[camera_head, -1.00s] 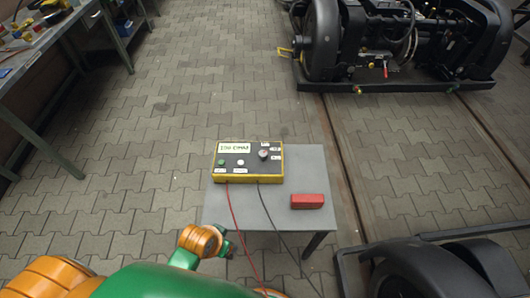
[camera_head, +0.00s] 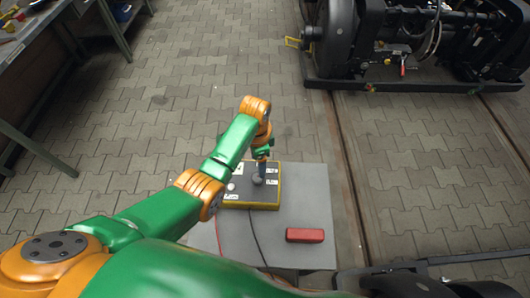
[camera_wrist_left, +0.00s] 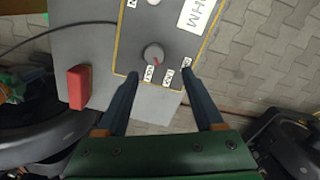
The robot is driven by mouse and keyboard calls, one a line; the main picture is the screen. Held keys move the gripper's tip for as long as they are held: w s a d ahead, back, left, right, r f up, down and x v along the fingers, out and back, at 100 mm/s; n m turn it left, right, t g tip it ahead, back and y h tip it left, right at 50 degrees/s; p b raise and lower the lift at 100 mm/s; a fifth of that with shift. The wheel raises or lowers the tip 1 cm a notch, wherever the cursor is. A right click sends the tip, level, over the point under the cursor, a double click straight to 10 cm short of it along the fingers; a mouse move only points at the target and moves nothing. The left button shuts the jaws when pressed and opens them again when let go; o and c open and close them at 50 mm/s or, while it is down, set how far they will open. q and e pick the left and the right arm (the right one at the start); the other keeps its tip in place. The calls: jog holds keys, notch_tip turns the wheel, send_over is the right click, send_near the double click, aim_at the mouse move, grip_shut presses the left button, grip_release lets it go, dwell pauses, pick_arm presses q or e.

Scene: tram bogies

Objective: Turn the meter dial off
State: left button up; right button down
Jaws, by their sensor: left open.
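The meter (camera_head: 235,205) is a yellow-edged box with a dark top, standing on a grey table. Its grey round dial (camera_head: 258,180) is near the right side of the top, with white labels beside it. In the left wrist view the dial (camera_wrist_left: 153,54) shows a small red mark pointing towards the lower right. My left gripper (camera_head: 262,156) is above the meter, close to the dial. In the wrist view its fingers (camera_wrist_left: 161,76) are spread apart with nothing between them, and the dial lies just beyond the tips. My arm hides part of the meter. My right gripper is not in view.
A red block (camera_head: 305,235) lies on the grey table (camera_head: 310,190) right of the meter. A thin dark cable (camera_head: 256,238) runs from the meter. A black bogie (camera_head: 410,45) stands on rails at the upper right. A workbench (camera_head: 60,20) is at the upper left.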

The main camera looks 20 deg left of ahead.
aim_at(257, 178)
pick_arm(q)
jog(key=f+b, duration=0.1)
jog(key=f, duration=0.1)
jog(key=s+f, duration=0.1)
jog(key=s+f+b, duration=0.1)
jog(key=f, duration=0.1)
jog(key=shift+f+b, duration=0.3)
jog(key=shift+b, duration=0.05)
jog(key=shift+w+f, duration=0.35)
jog(key=shift+w, duration=0.05)
jog(key=c, duration=0.6)
grip_shut()
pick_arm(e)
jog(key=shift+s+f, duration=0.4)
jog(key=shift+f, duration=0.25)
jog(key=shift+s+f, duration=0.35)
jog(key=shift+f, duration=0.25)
